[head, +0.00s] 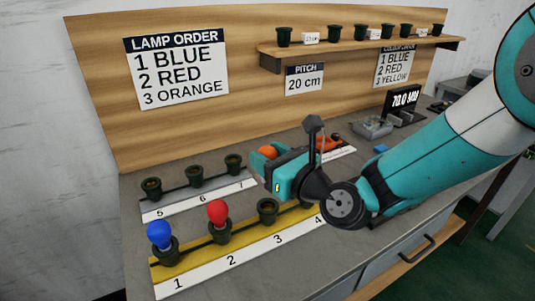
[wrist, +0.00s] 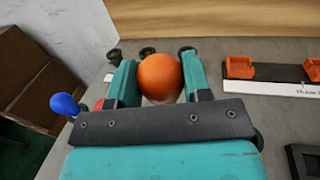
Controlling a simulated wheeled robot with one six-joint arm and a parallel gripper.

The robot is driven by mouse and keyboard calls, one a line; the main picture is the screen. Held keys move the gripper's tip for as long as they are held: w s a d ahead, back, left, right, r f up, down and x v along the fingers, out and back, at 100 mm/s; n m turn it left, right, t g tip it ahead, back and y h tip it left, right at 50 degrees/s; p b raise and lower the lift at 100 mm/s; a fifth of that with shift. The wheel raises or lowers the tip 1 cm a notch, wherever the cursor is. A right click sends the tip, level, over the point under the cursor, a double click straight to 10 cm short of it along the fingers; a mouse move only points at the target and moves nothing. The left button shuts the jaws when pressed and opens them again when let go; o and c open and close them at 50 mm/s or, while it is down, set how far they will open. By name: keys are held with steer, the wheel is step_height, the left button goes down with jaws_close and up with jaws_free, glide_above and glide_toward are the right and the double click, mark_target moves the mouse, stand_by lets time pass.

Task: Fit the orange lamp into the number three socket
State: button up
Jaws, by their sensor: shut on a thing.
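My gripper (head: 268,158) is shut on the orange lamp (head: 267,152). In the wrist view the orange lamp (wrist: 159,77) sits between the two teal fingers. It is held above the bench, behind the yellow strip, with its base hidden. The number three socket (head: 268,209) is empty on the yellow strip (head: 196,251), in front of and below the gripper. A blue lamp (head: 160,235) stands in socket one and a red lamp (head: 218,213) in socket two. Socket four is mostly hidden behind my gripper and arm.
A grey strip with empty sockets (head: 196,172) lies behind the yellow one. An order board (head: 177,66) reads 1 blue, 2 red, 3 orange. A shelf (head: 358,47) with several sockets is above. Orange blocks on a strip (wrist: 240,68) lie to the right of the gripper.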

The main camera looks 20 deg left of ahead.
steer(key=shift+f+b, duration=2.05)
steer(key=shift+f, duration=0.85)
steer(key=shift+p, duration=0.8)
steer(key=shift+f+b, duration=1)
steer(key=shift+f, duration=0.25)
steer(key=o, duration=1)
